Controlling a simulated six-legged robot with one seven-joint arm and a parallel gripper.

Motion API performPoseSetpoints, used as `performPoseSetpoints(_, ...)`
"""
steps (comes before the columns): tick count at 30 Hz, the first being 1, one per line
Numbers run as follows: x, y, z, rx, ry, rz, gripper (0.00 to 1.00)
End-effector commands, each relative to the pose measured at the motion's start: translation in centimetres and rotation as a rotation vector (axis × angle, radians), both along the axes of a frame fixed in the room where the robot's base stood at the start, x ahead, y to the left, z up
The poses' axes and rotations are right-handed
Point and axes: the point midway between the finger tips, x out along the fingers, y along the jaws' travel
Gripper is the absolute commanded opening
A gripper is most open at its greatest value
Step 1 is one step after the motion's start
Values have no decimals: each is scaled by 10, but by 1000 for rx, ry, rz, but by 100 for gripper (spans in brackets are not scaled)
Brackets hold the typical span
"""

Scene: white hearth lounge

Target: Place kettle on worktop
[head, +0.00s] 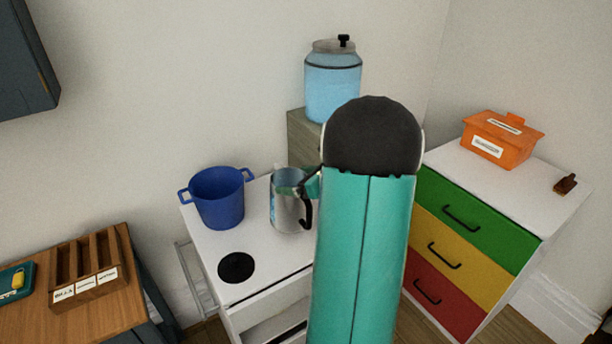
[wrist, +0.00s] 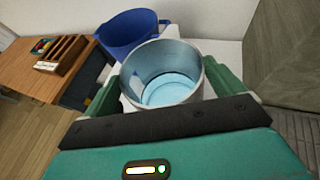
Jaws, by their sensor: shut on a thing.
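The kettle (head: 287,210) is a grey metal jug with a black handle, upright over the white stove top, right of the blue pot. I cannot tell whether its base touches the stove. In the wrist view the kettle (wrist: 150,62) is seen from above, with light blue liquid inside. My gripper (wrist: 163,88) is shut on the kettle, with one green finger on each side. In the head view my gripper (head: 306,184) is partly hidden by my arm. A wooden worktop (head: 100,315) is at the lower left.
A blue pot (head: 220,203) stands on the stove (head: 275,262) behind a black burner disc (head: 236,268). A wooden divided box (head: 88,270) is on the worktop. A water dispenser (head: 332,85) stands behind; a drawer cabinet (head: 545,190) with an orange box (head: 500,138) is right.

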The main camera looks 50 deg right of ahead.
Motion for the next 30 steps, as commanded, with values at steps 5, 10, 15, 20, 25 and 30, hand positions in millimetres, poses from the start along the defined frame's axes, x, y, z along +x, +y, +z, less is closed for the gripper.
performPoseSetpoints(5, 7, -2, -5, -4, -5, 0, 23)
performPoseSetpoints(10, 13, -3, -22, 0, -3, -1, 23)
performPoseSetpoints(15, 13, -3, -41, -1, -5, -1, 23)
performPoseSetpoints(20, 13, -3, -43, -4, -5, 0, 23)
performPoseSetpoints(25, 13, -3, -44, -4, -5, 0, 23)
performPoseSetpoints(30, 12, -2, -47, -3, 0, -1, 100)
